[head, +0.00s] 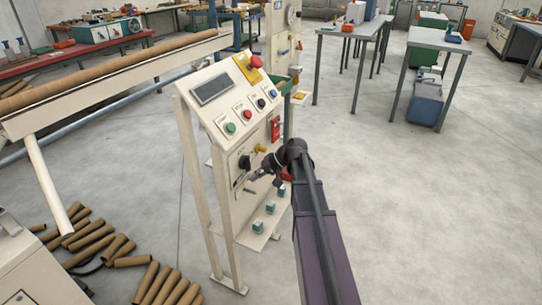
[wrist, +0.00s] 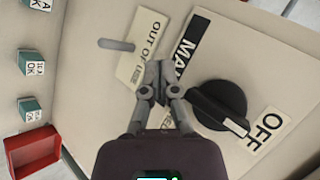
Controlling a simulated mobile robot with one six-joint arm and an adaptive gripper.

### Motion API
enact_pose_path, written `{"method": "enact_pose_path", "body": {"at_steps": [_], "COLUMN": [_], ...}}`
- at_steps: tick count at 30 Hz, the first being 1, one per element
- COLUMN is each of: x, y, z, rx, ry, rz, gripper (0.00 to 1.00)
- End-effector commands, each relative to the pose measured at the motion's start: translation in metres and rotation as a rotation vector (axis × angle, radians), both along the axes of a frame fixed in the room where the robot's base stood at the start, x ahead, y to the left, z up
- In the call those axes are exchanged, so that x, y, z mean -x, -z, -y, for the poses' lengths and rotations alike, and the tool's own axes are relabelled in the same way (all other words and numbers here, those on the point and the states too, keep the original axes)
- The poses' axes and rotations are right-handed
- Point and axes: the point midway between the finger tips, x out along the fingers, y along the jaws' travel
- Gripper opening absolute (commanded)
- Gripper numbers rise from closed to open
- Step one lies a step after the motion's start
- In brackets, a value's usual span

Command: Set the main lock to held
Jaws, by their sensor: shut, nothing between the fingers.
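The main switch is a black rotary knob (wrist: 218,105) on the cream panel, right of my gripper in the wrist view. Its white mark points toward the OFF label (wrist: 268,131). A partly hidden black label reading "MA…" (wrist: 190,55) is above it. The knob also shows in the head view (head: 244,162). A pale tag reading "OUT OF…" (wrist: 138,55) lies behind my gripper, partly covered. A grey pin (wrist: 116,45) sticks out beside the tag. My gripper (wrist: 157,75) is shut and empty, between the tag and the knob. I cannot make out a separate padlock.
The control panel (head: 215,105) carries coloured buttons, a display and a red emergency stop (head: 255,62). Teal labelled blocks (head: 270,207) stand on its lower shelf. A red tray (wrist: 33,150) is at lower left in the wrist view.

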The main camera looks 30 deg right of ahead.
Motion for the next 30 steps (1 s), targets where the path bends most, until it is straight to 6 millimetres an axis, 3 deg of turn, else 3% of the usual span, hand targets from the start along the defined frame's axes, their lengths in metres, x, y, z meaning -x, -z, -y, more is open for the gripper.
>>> {"method": "enact_pose_path", "body": {"at_steps": [1,7,14,21,25,30], "x": [-0.006,-0.023,-0.040,-0.048,-0.047,-0.045], "y": [0.009,0.010,-0.020,-0.056,-0.069,-0.075], "z": [0.010,0.045,0.102,0.177,0.203,0.215], "rx": [-0.021,-0.117,-0.254,-0.400,-0.449,-0.472], "ry": [0.011,0.051,0.106,0.172,0.194,0.204], "rz": [0.013,0.080,0.187,0.331,0.387,0.415], "gripper": [0.00,0.00,0.00,0.00,0.00,0.00]}}
